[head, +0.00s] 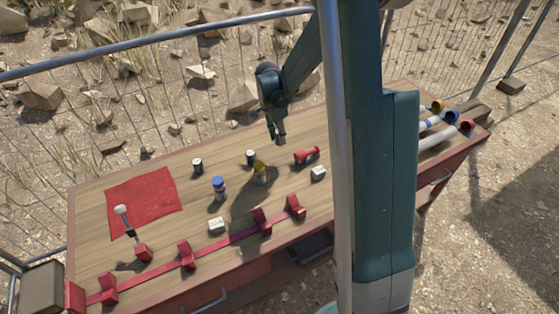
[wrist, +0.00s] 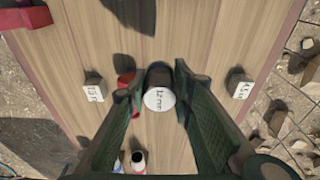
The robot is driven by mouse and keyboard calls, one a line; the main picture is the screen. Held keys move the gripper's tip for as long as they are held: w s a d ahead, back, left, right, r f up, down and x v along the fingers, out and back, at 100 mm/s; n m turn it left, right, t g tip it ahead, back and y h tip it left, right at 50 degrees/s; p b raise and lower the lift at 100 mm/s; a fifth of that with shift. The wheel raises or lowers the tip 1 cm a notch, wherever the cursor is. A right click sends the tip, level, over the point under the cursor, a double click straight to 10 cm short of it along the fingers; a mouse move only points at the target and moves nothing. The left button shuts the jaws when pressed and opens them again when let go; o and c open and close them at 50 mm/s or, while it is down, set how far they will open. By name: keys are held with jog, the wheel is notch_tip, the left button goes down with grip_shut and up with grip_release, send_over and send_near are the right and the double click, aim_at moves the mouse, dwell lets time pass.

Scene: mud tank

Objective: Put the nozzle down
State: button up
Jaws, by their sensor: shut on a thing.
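My gripper (head: 279,136) hangs above the middle of the wooden bench, pointing down. In the wrist view its fingers (wrist: 158,78) are shut on a dark nozzle (wrist: 159,98) with a round white end marked "12 mm". The nozzle's end faces the wrist camera. I cannot make out the held nozzle in the head view. A red piece (head: 306,155) lies to the right.
White labelled blocks (head: 318,173) (head: 217,225) sit on the bench (head: 150,195). A red mat (head: 145,200) lies at the left. Red holders (head: 187,255) line a red strip along the front. Pipes (head: 437,138) lie at the far right. A wire fence (head: 150,100) runs behind.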

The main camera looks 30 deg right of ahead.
jog(key=shift+f, duration=0.1)
send_over(281, 159)
jog(key=shift+s+a+f+b, duration=0.1)
jog(key=shift+a+f+b, duration=0.15)
jog(key=shift+f, duration=1.3)
jog(key=shift+a+f+b, duration=0.1)
jog(key=shift+a+f, duration=0.1)
jog(key=shift+f, duration=1.3)
jog(key=shift+f, duration=0.1)
jog(key=shift+f, duration=1.8)
jog(key=shift+f+b, duration=0.2)
jog(key=shift+b, duration=0.2)
jog(key=o, duration=0.9)
jog(key=shift+r, duration=0.1)
jog(key=shift+r, duration=0.1)
jog(key=shift+a+r+p, duration=0.25)
jog(key=shift+a+r, duration=0.05)
jog(key=shift+r, duration=1.7)
jog(key=shift+a+r+p, duration=0.3)
jog(key=shift+r, duration=1.7)
jog(key=shift+a+r+p, duration=0.25)
jog(key=shift+a+r, duration=0.05)
jog(key=shift+r, duration=1.7)
